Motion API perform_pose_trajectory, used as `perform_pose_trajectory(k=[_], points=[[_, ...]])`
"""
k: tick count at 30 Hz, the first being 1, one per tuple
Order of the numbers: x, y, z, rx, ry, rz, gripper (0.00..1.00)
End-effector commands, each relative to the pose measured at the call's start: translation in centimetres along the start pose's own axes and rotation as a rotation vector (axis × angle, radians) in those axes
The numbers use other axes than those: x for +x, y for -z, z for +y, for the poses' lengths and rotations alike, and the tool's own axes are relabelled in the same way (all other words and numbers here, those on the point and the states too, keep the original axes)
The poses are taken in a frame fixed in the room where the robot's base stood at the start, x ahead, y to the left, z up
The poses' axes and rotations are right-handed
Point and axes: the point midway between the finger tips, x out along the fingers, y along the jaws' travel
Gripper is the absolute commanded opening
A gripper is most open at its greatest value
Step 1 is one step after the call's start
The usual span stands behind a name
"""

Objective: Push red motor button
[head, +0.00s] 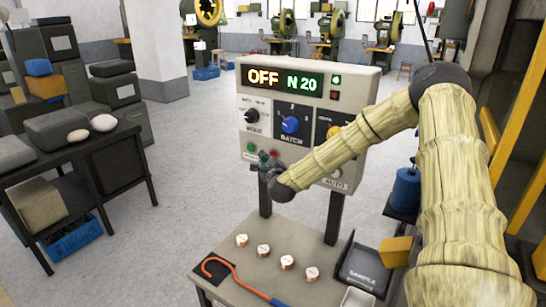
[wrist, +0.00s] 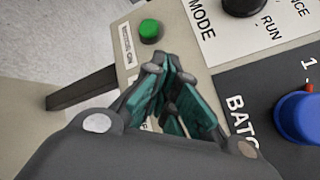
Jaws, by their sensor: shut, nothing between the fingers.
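The control panel (head: 300,110) stands upright on a bench; its display reads "OFF N 20". The red motor button (head: 275,154) shows as a small red spot at the panel's lower left, just right of my fingertips. The green button (head: 250,147) is to its left and also shows in the wrist view (wrist: 149,31), beside a "MOTOR ON" label. My gripper (head: 264,157) is shut and empty in front of the lower left of the panel. In the wrist view my fingers (wrist: 172,105) cover the area where the red button lies; I cannot tell whether they touch it.
The blue batch knob (head: 291,124) and the black mode knob (head: 252,116) are above my gripper. On the bench below are several small white-and-copper coils (head: 264,250), an orange hook tool (head: 235,275) and a sample tray (head: 363,267). Open floor lies left of the bench.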

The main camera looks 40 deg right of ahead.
Motion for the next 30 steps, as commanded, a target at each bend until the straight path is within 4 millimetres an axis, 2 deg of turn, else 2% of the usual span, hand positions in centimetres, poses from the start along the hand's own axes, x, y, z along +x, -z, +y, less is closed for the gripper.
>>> perform_pose_trajectory(k=[30], points=[[0.69,0.47,-0.52,0.0,0.0,0.0,0.0]])
